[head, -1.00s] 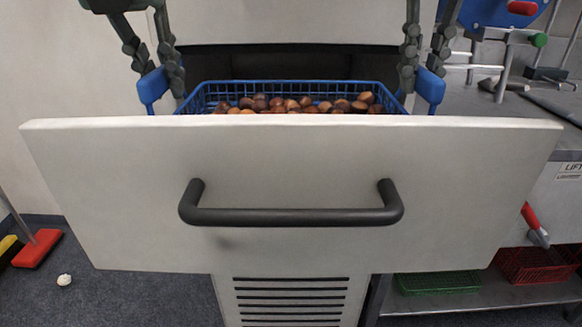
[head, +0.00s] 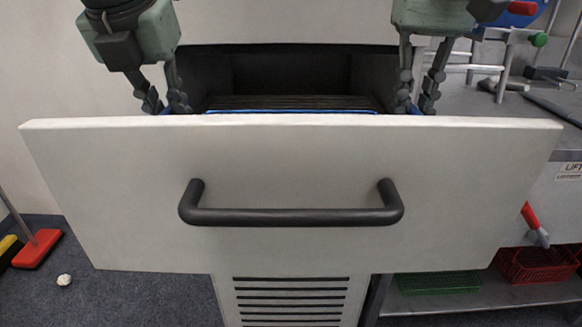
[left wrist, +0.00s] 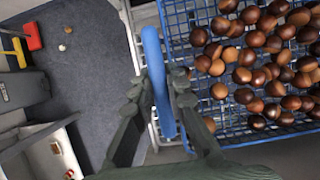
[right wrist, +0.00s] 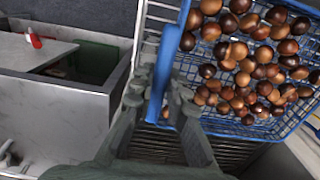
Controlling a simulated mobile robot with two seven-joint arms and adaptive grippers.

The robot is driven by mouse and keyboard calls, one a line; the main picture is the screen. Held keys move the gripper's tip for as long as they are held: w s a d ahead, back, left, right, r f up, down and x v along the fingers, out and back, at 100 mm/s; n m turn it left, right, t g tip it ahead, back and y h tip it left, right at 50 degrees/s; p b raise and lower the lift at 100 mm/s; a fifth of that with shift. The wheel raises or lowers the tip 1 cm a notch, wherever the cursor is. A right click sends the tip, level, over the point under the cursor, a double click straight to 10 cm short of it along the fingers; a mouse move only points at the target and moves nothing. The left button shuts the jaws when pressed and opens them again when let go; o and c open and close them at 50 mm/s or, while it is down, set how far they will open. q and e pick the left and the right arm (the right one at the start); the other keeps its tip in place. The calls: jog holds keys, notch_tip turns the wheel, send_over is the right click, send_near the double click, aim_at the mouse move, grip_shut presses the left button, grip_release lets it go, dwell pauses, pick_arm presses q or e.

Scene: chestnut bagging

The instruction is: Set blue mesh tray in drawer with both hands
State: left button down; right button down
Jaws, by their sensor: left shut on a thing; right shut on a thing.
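The blue mesh tray (head: 290,111) shows in the head view only as a thin blue strip behind the top edge of the pulled-out drawer's front (head: 290,160). In the left wrist view the tray (left wrist: 180,55) holds many brown chestnuts, and my left gripper (left wrist: 160,78) is shut on its blue handle. In the right wrist view my right gripper (right wrist: 162,88) is shut on the other blue handle, beside the tray mesh (right wrist: 192,68). Both grippers sit low, their tips partly hidden by the drawer front. Whether the tray touches the drawer's bottom is hidden.
A dark bar handle (head: 290,217) is on the drawer front. The dark cabinet opening (head: 290,72) lies behind. A grey bench (head: 490,115) stands at the right, with red (head: 535,265) and green (head: 438,282) baskets below. A red broom (head: 37,248) is at the left.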

pick_arm(q)
jog(key=shift+f, duration=0.65)
pick_arm(e)
jog(key=shift+f, duration=0.65)
pick_arm(q)
jog(key=c, duration=1.5)
grip_release()
jog(key=shift+c, duration=0.2)
pick_arm(e)
jog(key=c, duration=1.5)
grip_release()
pick_arm(q)
jog(key=v, duration=1.1)
jog(key=shift+s+r, duration=0.25)
jog(key=shift+r, duration=0.1)
pick_arm(e)
notch_tip(320, 180, up, 12)
